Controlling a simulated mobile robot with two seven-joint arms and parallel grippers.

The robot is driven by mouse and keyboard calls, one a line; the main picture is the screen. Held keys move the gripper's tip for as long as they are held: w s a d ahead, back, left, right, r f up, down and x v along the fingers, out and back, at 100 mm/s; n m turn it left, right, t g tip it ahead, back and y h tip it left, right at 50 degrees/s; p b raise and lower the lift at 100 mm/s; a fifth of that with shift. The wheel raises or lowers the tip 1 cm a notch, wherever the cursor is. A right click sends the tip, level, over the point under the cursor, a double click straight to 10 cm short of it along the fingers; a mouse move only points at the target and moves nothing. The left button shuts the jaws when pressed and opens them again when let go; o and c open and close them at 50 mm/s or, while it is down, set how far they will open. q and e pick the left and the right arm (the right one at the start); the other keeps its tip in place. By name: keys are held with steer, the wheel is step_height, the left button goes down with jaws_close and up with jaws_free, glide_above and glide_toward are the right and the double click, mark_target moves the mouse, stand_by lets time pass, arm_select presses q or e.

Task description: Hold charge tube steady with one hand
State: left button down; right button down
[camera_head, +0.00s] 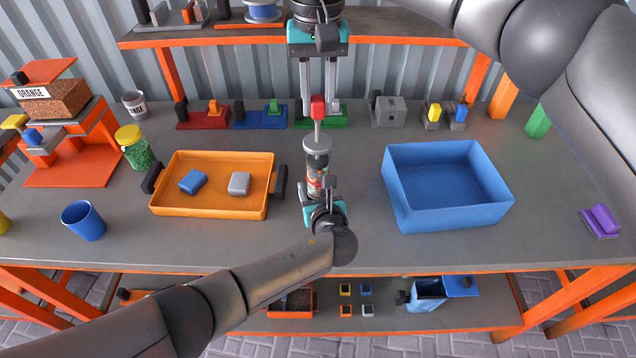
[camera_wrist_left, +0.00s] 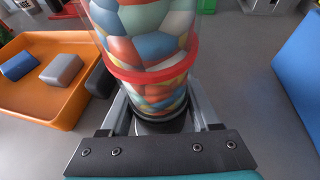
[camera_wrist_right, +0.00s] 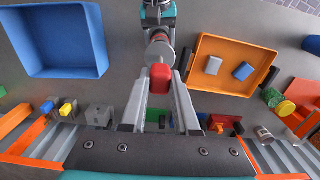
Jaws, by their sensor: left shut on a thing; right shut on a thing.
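The charge tube (camera_head: 316,176) is a clear upright cylinder of colourful pieces, standing at the middle of the workbench. My left gripper (camera_head: 322,200) is shut around its lower part. In the left wrist view, the tube (camera_wrist_left: 150,45) shows a red ring, with my left gripper's fingers (camera_wrist_left: 165,115) on either side of it. My right gripper (camera_head: 318,92) points down from above, shut on the red handle (camera_head: 318,108) of a plunger. The plunger's grey rod reaches down to the tube's top. The red handle (camera_wrist_right: 160,78) also sits between my right gripper's fingers (camera_wrist_right: 160,90) in the right wrist view.
An orange tray (camera_head: 210,210) with a blue and a grey block lies left of the tube. A blue bin (camera_head: 450,218) stands right. A green-filled jar (camera_head: 133,150) and blue cup (camera_head: 84,222) are further left. Coloured fixtures (camera_head: 260,118) line the back.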

mark_target(318, 120)
steer(key=shift+f, duration=1.45)
steer(key=shift+r, duration=1.15)
steer(key=shift+f, duration=1.8)
steer(key=shift+r, duration=1.1)
